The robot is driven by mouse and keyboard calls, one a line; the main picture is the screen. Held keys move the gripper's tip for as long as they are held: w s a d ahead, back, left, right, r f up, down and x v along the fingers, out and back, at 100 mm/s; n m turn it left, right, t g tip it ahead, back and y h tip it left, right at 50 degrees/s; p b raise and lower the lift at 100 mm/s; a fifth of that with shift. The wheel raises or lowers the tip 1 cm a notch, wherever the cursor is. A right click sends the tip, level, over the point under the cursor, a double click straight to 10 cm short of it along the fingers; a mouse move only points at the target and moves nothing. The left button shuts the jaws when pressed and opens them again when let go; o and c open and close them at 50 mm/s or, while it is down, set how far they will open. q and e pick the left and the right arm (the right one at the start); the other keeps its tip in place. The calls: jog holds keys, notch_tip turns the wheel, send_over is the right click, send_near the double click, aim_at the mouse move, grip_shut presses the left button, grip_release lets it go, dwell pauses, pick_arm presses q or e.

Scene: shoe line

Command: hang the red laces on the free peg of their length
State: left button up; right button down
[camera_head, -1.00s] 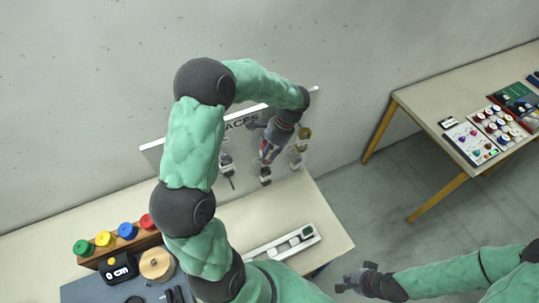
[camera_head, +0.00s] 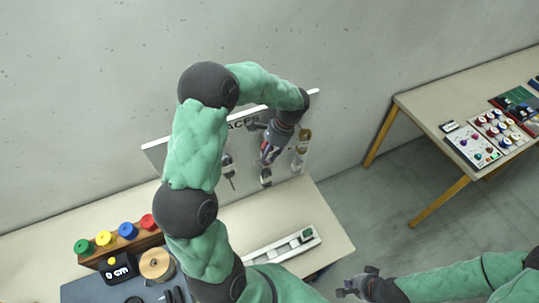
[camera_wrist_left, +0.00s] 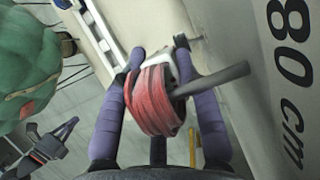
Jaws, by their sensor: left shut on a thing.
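The red laces (camera_wrist_left: 158,100) are a wound coil with a white band, between the two purple fingers of my left gripper (camera_wrist_left: 158,52) in the left wrist view. The gripper is shut on them. A dark grey peg (camera_wrist_left: 222,78) crosses the coil's right side; I cannot tell whether the coil is around it or only beside it. The board next to it reads "80 cm" (camera_wrist_left: 290,80). In the head view my left gripper (camera_head: 267,158) is in front of the white laces board (camera_head: 160,155), and the red laces are hard to make out. My right gripper (camera_head: 345,284) is open and empty, low in the picture.
Other hanging laces (camera_head: 228,165) and (camera_head: 301,150) flank my left gripper. A white tray (camera_head: 285,248) lies on the table below. Coloured spools (camera_head: 127,231) and a "0 cm" display (camera_head: 118,269) stand at left. Another table (camera_head: 420,118) is at right.

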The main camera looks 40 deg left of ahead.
pick_arm(q)
jog(key=o, duration=1.1)
jog(key=shift+a+f, duration=0.15)
jog(key=shift+a, duration=0.1)
jog(key=shift+w, duration=0.1)
